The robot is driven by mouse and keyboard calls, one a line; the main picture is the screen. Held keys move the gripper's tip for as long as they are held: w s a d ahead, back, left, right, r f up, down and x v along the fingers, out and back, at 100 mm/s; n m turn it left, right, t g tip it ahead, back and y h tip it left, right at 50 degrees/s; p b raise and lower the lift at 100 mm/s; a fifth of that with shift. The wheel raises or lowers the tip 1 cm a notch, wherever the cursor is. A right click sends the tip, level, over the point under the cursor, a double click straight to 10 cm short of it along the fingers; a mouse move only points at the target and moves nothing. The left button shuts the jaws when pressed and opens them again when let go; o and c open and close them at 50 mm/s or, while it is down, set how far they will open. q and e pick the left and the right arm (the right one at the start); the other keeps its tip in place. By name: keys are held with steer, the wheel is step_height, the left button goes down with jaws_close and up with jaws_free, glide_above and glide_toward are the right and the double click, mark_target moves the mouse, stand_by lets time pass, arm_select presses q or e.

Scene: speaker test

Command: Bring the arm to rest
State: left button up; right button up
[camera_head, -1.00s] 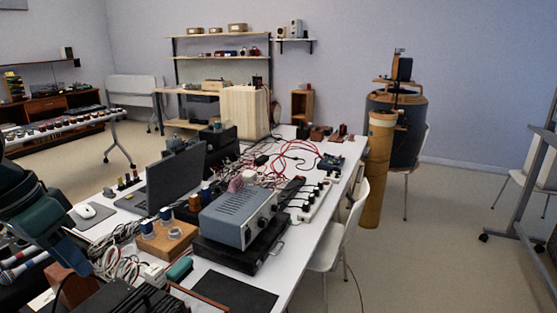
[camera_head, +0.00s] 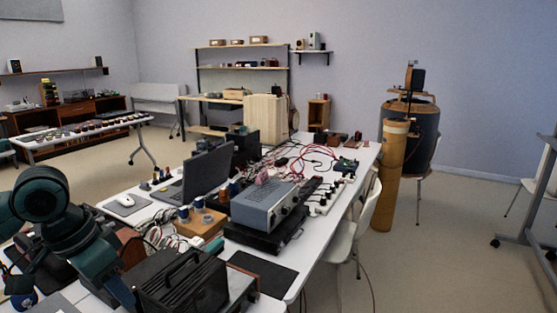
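My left arm (camera_head: 95,250), dark green and black, comes in from the left edge and bends down at the lower left. It is in front of the near end of the long white workbench (camera_head: 325,235). The end of the arm reaches low in the picture near a black device with a handle (camera_head: 185,285). I cannot make out the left gripper's fingers or whether they hold anything. I cannot tell whether the arm touches the bench or the device. My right arm and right gripper are not in view.
The bench is crowded with a laptop (camera_head: 205,172), a grey-blue instrument (camera_head: 268,205), a mouse (camera_head: 125,200) and cables. White chairs (camera_head: 350,230) stand at its right side. A tan tube (camera_head: 390,180) stands beyond.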

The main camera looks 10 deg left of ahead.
arm_select(q)
steer(key=s+d+f+m, duration=0.1)
steer(key=d+f, duration=0.4)
steer(key=f, duration=0.3)
steer(key=s+d+f, duration=0.2)
steer(key=d+f, duration=0.3)
steer(key=f, duration=0.4)
steer(key=s+d+f+n+t+y, duration=0.1)
steer(key=s+d+f+n+y, duration=0.15)
steer(key=s+f, duration=0.55)
steer(key=w+d+f+t+h+p, duration=0.1)
steer(key=w+d+f+t+h, duration=0.2)
steer(key=d+t, duration=0.4)
steer(key=shift+w+h+p, duration=0.35)
steer(key=shift+w+h, duration=0.1)
steer(key=shift+w, duration=0.2)
steer(key=shift+f+t, duration=0.1)
steer(key=shift+t, duration=0.2)
